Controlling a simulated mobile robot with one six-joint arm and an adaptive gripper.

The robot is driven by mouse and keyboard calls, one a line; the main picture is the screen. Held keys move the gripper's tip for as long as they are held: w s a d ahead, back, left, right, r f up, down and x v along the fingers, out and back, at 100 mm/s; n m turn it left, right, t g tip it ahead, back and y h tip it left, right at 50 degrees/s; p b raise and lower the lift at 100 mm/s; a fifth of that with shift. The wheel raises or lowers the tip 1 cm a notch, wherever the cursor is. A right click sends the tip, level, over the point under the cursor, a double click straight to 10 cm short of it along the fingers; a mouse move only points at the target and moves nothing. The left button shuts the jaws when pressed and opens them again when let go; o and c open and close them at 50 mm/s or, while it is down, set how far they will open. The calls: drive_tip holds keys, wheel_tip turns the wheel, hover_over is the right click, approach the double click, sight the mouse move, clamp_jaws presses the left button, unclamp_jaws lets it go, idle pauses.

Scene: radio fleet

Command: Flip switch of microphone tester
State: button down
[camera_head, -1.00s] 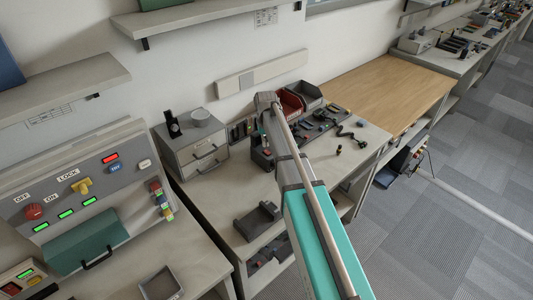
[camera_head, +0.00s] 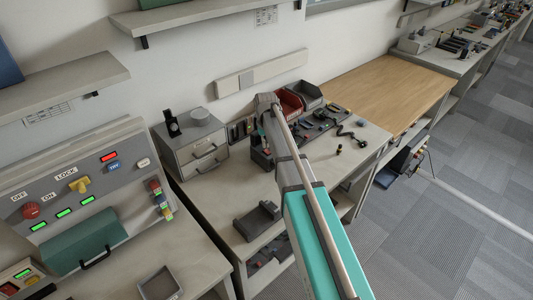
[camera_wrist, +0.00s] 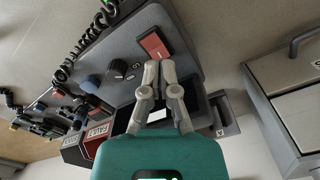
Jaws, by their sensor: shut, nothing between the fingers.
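The microphone tester (camera_wrist: 130,50) is a dark grey panel filling the upper middle of the wrist view. My gripper (camera_wrist: 160,68) is shut and empty, fingertips together at the near edge of the red switch. I cannot tell whether they touch it. In the head view my arm hides most of the tester, which stands on the bench beyond the drawer unit.
A grey drawer unit (camera_head: 190,143) stands left of the tester; its handle side shows in the wrist view (camera_wrist: 295,105). Bins (camera_head: 290,103) and cables (camera_head: 347,130) lie beyond on the bench. A control console (camera_head: 85,190) stands at the near left. A wooden tabletop (camera_head: 385,85) is clear.

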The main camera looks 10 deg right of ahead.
sight(266, 150)
drive_tip(key=shift+f+b, duration=0.9)
idle(0.8)
drive_tip(key=shift+r, duration=0.15)
drive_tip(key=shift+r+p, duration=3.4)
drive_tip(key=shift+p, duration=0.15)
drive_tip(key=s, duration=2.7)
drive_tip(key=shift+a, duration=0.25)
drive_tip(key=shift+d, duration=0.1)
